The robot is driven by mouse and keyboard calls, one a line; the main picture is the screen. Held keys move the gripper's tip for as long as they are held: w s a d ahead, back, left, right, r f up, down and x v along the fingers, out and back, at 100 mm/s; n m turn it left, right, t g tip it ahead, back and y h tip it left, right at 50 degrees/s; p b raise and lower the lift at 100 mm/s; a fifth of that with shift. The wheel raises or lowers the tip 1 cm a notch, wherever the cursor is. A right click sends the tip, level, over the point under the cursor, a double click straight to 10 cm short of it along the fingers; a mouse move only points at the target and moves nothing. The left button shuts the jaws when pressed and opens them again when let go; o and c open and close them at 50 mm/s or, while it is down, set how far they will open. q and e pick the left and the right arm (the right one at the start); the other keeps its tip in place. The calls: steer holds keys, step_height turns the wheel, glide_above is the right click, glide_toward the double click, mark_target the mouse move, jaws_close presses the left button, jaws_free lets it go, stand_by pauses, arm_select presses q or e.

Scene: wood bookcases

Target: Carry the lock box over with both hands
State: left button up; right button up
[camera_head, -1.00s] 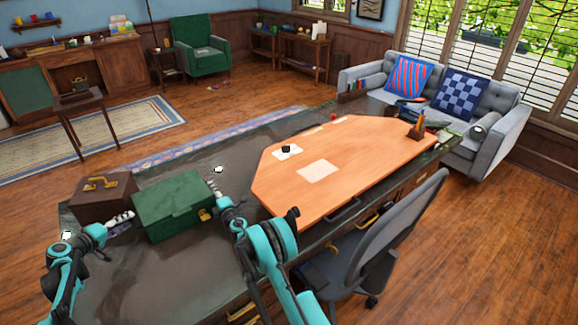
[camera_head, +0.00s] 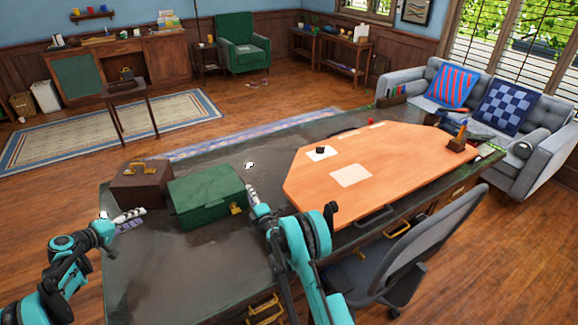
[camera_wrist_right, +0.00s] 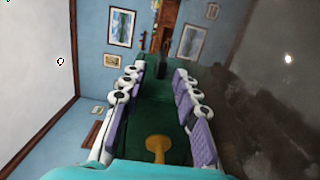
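The green lock box (camera_head: 203,192), with a gold latch on its front right, sits on the dark desk top (camera_head: 150,280). My left gripper (camera_head: 130,218) is to the left of the box, open and empty, with a gap between its fingertips and the box. My right gripper (camera_head: 252,197) is at the box's right end. In the right wrist view its white, purple-padded fingers (camera_wrist_right: 158,100) are spread apart, with the green box and its gold latch (camera_wrist_right: 157,146) showing between them. I cannot tell whether they touch the box.
A brown case (camera_head: 140,186) with a gold handle stands close to the lock box's left side. An orange desk mat (camera_head: 400,165) carries papers and a small black object to the right. A grey chair (camera_head: 430,235) stands at the desk's near side. The desk's near left is clear.

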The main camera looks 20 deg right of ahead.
steer(key=s, duration=0.5)
steer(key=shift+s+d, duration=0.1)
steer(key=shift+s, duration=0.2)
